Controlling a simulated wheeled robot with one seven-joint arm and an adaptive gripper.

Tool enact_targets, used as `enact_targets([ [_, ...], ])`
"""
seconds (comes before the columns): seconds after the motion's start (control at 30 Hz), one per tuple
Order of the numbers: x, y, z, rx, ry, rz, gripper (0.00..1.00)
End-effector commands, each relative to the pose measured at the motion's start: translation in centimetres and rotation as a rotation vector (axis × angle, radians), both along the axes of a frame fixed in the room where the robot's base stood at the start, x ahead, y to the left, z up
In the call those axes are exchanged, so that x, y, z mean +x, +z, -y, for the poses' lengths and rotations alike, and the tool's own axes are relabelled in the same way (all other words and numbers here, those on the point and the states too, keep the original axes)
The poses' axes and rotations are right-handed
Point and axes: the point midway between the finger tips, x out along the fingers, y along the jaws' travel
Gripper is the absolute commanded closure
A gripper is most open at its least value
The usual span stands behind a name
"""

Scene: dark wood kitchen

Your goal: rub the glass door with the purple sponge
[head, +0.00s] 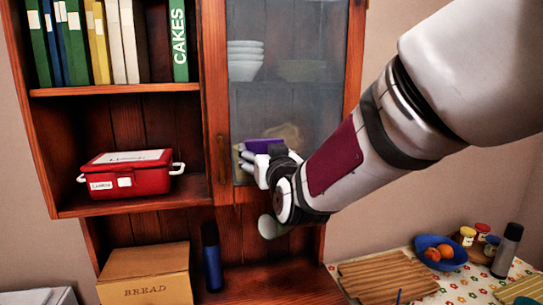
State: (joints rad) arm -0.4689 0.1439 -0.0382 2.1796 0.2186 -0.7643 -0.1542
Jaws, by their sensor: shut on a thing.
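The glass door (290,105) is at the upper middle of the head view, in a wooden frame, and looks closed. Stacked white bowls show behind its pane. My gripper (252,160) is in front of the lower part of the pane and shut on the purple sponge (262,145). The purple top of the sponge shows above my fingers; the rest is hidden by them. The sponge is at or very near the glass; I cannot tell whether it touches. A yellowish smear (290,133) shows at the pane beside the sponge.
Below are a bread box (145,272) and a dark blue bottle (212,258). A table at lower right holds a blue fruit bowl (440,262), jars and a wooden board.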

Motion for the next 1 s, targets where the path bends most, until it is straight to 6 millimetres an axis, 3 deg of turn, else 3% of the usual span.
enact_targets([
  [0.47,0.7,0.0,0.0,0.000,-0.001,0.000,0.52],
  [1.0,1.5,0.0,3.3,0.000,-0.001,0.000,0.52],
])
